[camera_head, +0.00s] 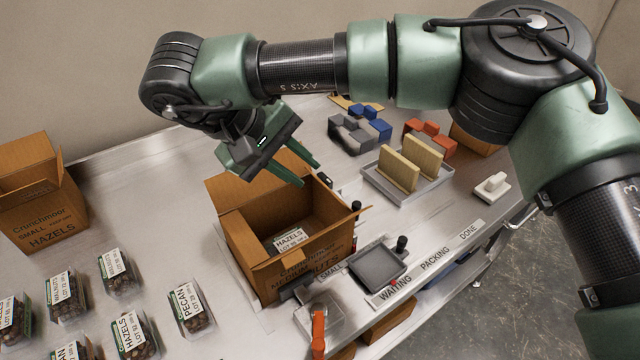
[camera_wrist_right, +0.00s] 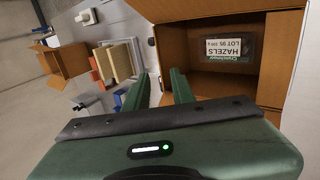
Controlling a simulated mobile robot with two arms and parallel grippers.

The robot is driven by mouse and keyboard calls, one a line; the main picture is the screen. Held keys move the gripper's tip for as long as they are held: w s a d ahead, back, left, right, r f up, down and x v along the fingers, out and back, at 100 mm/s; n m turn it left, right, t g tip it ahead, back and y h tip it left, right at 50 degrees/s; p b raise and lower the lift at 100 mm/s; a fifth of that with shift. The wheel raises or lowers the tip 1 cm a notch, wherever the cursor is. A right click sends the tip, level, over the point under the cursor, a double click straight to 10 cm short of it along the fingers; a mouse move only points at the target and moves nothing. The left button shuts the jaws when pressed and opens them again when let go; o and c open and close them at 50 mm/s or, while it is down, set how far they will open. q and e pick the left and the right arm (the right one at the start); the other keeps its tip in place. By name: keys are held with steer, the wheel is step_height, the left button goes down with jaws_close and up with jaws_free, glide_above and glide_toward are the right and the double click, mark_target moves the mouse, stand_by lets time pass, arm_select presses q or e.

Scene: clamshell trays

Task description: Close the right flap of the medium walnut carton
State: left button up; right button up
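The open brown carton (camera_head: 268,240) stands mid-table in the head view, its front print partly covered but reading "MEDIUM" and "UTS". Its flaps stand up or lean outward; the right-hand flap (camera_head: 343,221) slants outward. A hazels pack (camera_head: 289,238) lies inside and also shows in the right wrist view (camera_wrist_right: 231,50). My right gripper (camera_head: 311,176) is open above the carton's back edge, fingers pointing down to the right. In the right wrist view its fingers (camera_wrist_right: 160,75) are apart with the carton's edge behind them; contact cannot be told. My left gripper is not in view.
A small hazels carton (camera_head: 42,215) stands at the left, with several nut packs (camera_head: 116,270) in front. A tray with upright tan pieces (camera_head: 411,178), blue and grey blocks (camera_head: 358,130) and a dark grey tray (camera_head: 377,266) lie to the right. The table left of the carton is partly clear.

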mark_target(323, 185)
steer(key=x, duration=0.7)
steer(key=shift+p, duration=0.35)
jaws_close()
steer(key=shift+r, duration=0.1)
stand_by(0.9)
